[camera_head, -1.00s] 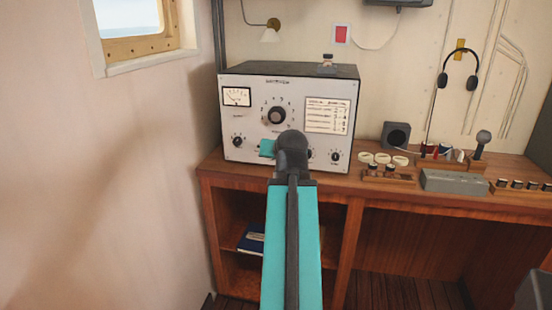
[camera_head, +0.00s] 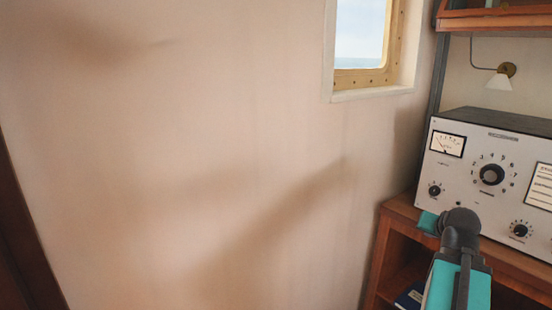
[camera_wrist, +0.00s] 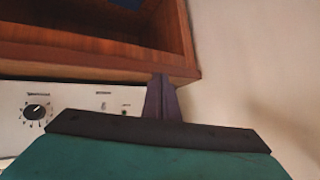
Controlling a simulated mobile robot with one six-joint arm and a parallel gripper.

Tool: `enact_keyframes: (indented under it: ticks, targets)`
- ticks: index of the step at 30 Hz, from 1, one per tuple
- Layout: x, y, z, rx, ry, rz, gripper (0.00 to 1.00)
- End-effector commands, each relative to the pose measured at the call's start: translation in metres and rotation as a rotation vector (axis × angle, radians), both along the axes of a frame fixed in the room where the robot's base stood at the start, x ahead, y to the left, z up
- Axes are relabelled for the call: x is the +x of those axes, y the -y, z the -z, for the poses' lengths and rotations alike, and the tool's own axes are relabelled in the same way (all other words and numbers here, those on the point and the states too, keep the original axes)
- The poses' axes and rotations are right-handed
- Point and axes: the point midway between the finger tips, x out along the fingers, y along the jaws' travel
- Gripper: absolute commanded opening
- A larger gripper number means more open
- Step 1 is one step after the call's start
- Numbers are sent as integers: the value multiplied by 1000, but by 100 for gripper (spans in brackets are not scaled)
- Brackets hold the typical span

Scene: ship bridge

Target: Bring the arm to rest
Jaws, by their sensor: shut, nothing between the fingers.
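My arm (camera_head: 460,270), teal and dark grey, reaches up from the lower right of the head view, in front of the radio cabinet's lower left corner. Its far end is hidden there behind its own links. In the wrist view my gripper (camera_wrist: 162,98) shows as dark fingers close together, shut and empty. They overlap the edge of a wooden unit (camera_wrist: 100,62) with an open compartment. I cannot tell from this view how far apart they are.
The grey radio cabinet (camera_head: 470,165) stands on a wooden desk (camera_head: 398,208) at the right. A wall lamp (camera_head: 500,80) and a shelf (camera_head: 495,22) are above it. A bare pale wall (camera_head: 200,150) with a window (camera_head: 362,45) fills the left and middle.

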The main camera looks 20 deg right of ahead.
Motion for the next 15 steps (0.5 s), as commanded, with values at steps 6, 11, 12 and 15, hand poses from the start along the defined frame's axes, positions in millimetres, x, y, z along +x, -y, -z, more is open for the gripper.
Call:
enact_keyframes:
  ticks: [6,11,12,15]
  targets:
    - [42,-50,68,69,-70,-95,0]
    - [63,-88,115,112,-126,-158,0]
    - [68,-98,127,122,-142,-173,0]
    - [77,-122,157,147,-180,-211,0]
